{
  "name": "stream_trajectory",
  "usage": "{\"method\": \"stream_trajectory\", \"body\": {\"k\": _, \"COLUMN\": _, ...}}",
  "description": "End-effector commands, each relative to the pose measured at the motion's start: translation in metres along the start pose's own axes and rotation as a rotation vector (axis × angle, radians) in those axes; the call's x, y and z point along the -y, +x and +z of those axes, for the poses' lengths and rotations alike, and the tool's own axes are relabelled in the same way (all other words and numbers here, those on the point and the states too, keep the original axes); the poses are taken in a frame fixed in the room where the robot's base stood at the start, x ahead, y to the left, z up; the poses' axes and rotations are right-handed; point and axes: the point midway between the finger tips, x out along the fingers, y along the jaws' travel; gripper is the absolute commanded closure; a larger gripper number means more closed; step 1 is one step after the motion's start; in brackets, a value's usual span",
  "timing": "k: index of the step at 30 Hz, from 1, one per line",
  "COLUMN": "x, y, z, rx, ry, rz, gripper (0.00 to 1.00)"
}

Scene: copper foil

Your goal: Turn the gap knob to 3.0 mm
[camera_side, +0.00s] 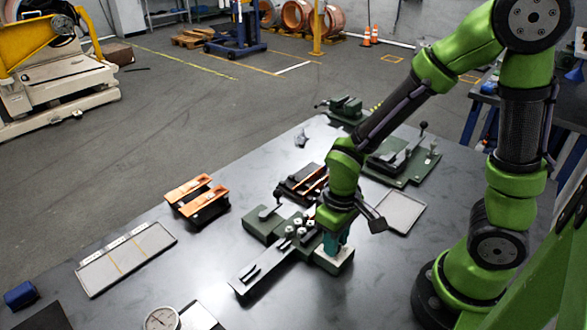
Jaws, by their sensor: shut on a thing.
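My gripper (333,246), with teal fingers, points down onto the pale-topped block (345,262) at the right end of a dark green fixture (275,258). It is shut on what appears to be the gap knob. The knob itself is hidden by the fingers, and its scale and setting cannot be read from here. Several small white-topped knobs (301,230) stand on the fixture just left of my gripper. A long dark plate runs from them toward the lower left.
Behind are a green block with a lever (265,219), a dark holder with orange strips (303,184) and a grey tray (396,211). Two orange-topped blocks (195,200) and a pale sectioned tray (126,259) lie left. A round dial (161,319) is in front. Bare table lies between.

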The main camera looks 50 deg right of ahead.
Motion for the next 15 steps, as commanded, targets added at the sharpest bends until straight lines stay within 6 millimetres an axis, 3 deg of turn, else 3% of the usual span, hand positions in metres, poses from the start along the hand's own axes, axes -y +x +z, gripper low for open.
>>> {"method": "stream_trajectory", "body": {"k": 15, "x": 0.0003, "y": -0.0009, "z": -0.0003, "rx": -0.001, "ry": 0.493, "rz": -0.001, "gripper": 1.0}}
